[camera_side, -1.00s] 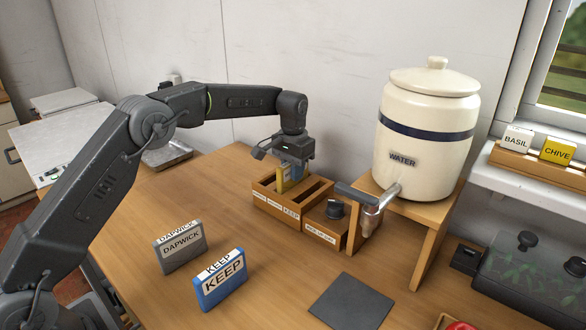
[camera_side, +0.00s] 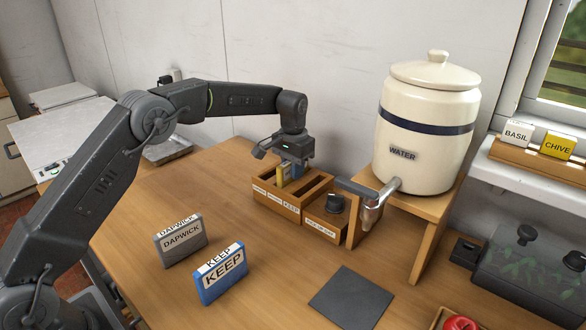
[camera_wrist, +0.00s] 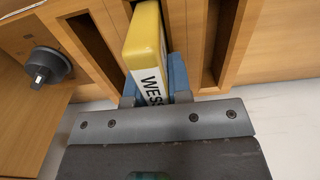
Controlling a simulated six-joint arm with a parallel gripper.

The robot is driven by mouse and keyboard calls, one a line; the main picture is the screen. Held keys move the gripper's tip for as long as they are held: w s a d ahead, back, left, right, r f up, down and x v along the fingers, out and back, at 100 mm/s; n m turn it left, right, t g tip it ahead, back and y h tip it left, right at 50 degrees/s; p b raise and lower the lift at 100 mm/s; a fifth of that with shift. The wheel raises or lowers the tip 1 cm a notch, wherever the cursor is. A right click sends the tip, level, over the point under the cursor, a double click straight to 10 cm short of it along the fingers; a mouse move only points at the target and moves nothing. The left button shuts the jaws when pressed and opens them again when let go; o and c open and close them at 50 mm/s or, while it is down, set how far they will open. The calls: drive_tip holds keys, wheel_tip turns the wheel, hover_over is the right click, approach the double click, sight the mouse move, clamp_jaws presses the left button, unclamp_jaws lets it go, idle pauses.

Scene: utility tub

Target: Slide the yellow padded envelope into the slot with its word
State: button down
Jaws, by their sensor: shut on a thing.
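The yellow padded envelope (camera_side: 283,175) is upright at the wooden slot box (camera_side: 276,200). In the wrist view the envelope (camera_wrist: 146,32) shows its yellow edge and a white label reading "WESS", the rest hidden. My gripper (camera_wrist: 153,92) is shut on it, with a blue finger on either side. The envelope lines up with the middle slot, with an open dark slot on each side. Its lower end is hidden by the box front, and I cannot tell how deep it sits. The box front carries small word labels; only the right one, "KEEP", is fairly readable.
A grey DAPWICK block (camera_side: 181,241) and a blue KEEP block (camera_side: 223,275) stand on the table at front left. A small wooden box with a black knob (camera_side: 335,203) adjoins the slot box. The WATER crock (camera_side: 425,130) on its stand is to the right.

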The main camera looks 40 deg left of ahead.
drive_tip(key=shift+f, duration=0.1)
drive_tip(key=c, duration=1)
unclamp_jaws()
drive_tip(key=shift+o, duration=0.2)
wheel_tip(320, 180, up, 14)
drive_tip(key=s+d+r+t, duration=0.1)
drive_tip(key=s+r+t, duration=0.1)
drive_tip(key=s+r, duration=0.5)
drive_tip(key=s+d+r+t, duration=0.1)
drive_tip(key=s+r, duration=0.1)
drive_tip(key=s, duration=0.8)
drive_tip(key=s+f+t, duration=0.1)
drive_tip(key=s+f, duration=0.4)
drive_tip(key=s, duration=0.5)
drive_tip(key=s+f+t, duration=0.1)
drive_tip(key=s+f, duration=0.4)
drive_tip(key=s, duration=0.5)
drive_tip(key=shift+s+d+f+t, duration=0.2)
drive_tip(key=shift+s+d+t, duration=0.1)
drive_tip(key=shift+s, duration=0.05)
